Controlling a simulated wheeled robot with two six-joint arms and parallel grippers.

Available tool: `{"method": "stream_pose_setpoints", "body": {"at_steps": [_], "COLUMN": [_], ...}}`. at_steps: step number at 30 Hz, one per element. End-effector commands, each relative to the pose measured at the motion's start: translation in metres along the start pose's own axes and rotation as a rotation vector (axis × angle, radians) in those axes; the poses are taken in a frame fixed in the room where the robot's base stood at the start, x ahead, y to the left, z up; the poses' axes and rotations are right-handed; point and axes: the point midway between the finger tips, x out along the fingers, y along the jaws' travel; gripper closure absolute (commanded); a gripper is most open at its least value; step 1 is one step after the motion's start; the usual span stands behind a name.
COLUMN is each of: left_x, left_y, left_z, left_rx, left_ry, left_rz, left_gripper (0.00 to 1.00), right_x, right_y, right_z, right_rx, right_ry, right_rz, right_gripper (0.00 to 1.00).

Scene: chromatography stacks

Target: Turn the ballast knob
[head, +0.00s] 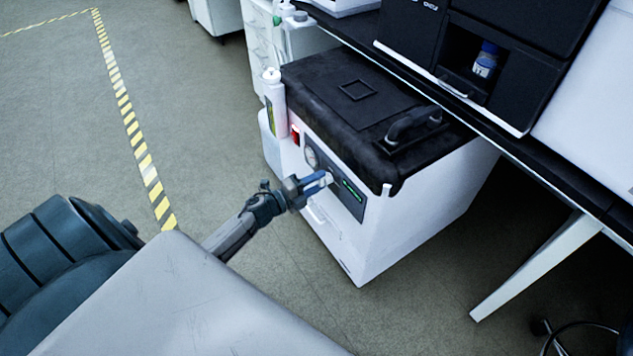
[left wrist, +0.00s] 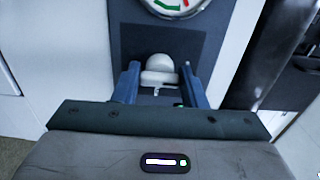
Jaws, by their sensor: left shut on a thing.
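The ballast knob (left wrist: 160,76) is a white, rounded knob on the dark front panel (head: 349,195) of a white pump unit with a black top. My left gripper (head: 323,178) reaches the panel from the left. In the left wrist view its two blue fingers (left wrist: 160,85) stand on either side of the knob, shut on it. In the head view the fingers largely hide the knob. My right gripper is not in view.
A round gauge (left wrist: 176,5) with red and green marks sits above the knob; it also shows in the head view (head: 312,157). A red-lit switch (head: 295,135) is at the panel's left. The bench (head: 560,160) overhangs at right. The floor at left is clear.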

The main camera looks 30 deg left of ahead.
Motion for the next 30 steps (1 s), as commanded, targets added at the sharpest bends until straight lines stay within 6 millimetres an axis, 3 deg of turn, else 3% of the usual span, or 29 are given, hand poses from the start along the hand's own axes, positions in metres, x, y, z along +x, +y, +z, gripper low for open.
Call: {"method": "stream_pose_setpoints", "body": {"at_steps": [5,6,9,20,30], "left_x": [0.0,0.0,0.0,-0.007,-0.071], "left_y": [-0.001,-0.001,0.0,0.0,0.001], "left_z": [0.001,0.001,0.0,0.0,0.0], "left_rx": [-0.002,-0.002,-0.001,0.002,0.0], "left_ry": [-0.001,-0.001,-0.001,0.0,0.001], "left_rz": [-0.001,-0.001,-0.001,0.001,0.004], "left_gripper": [0.85,0.54,0.4,0.4,0.4], "right_x": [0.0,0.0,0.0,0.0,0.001], "right_y": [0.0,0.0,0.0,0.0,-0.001], "right_z": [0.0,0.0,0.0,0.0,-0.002], "right_rx": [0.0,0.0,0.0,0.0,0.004], "right_ry": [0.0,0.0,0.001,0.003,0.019], "right_rz": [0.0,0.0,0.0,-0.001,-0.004], "right_gripper": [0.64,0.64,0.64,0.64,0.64]}}
